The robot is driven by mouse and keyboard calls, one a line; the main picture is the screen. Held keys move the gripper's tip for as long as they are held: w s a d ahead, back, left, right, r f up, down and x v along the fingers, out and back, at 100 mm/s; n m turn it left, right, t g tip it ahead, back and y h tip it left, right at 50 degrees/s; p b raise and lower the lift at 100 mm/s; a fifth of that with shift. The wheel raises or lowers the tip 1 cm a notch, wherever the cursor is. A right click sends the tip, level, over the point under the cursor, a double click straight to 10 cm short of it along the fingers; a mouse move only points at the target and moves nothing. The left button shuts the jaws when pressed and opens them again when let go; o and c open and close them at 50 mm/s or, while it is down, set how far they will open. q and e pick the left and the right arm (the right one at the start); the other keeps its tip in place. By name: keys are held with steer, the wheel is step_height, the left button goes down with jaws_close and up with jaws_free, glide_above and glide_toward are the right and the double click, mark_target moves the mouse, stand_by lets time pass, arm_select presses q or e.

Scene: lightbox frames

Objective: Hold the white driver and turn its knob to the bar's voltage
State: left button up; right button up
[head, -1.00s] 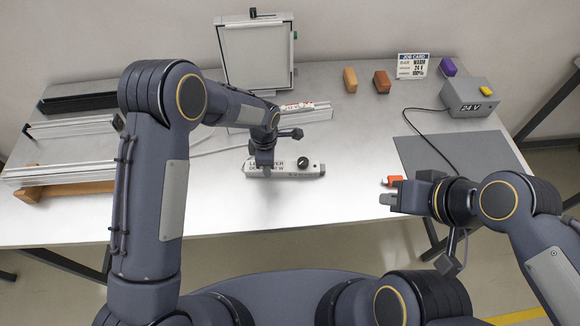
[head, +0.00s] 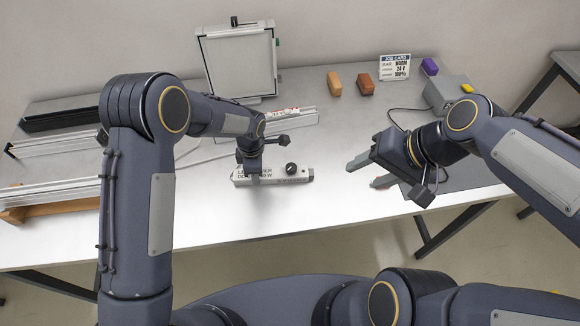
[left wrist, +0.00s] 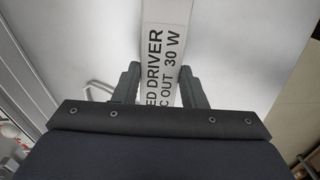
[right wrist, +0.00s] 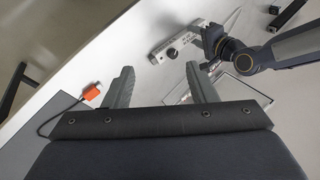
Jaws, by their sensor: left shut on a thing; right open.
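The white driver (head: 272,175) lies on the table, with printed text including "LED DRIVER" and "30 W" in the left wrist view (left wrist: 163,60). Its round black knob (head: 291,168) is on its right part and also shows in the right wrist view (right wrist: 172,53). My left gripper (head: 254,172) is shut on the driver's left part, one finger on each side. My right gripper (head: 367,172) is open and empty, to the right of the driver and apart from it. The bar (head: 290,118) lies behind the driver; its red marking is too small to read.
A job card (head: 395,67) reading 24 V stands at the back right, near orange and brown blocks (head: 335,84). A grey supply box (head: 447,92) with a cable stands right. An orange plug (right wrist: 92,92) lies on the table. A framed panel (head: 238,62) stands behind.

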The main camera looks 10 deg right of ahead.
steer(key=w+f+m+g+y, duration=0.3)
steer(key=w+f+m, duration=0.35)
steer(key=w, duration=0.45)
steer(key=m+t+y, duration=0.1)
steer(key=m+y, duration=0.4)
steer(key=m, duration=0.3)
glide_toward(293, 167)
steer(key=x, duration=1)
steer(key=shift+w+a+f, duration=0.1)
steer(key=shift+a, duration=0.1)
steer(key=c, duration=1)
steer(key=shift+n, duration=0.25)
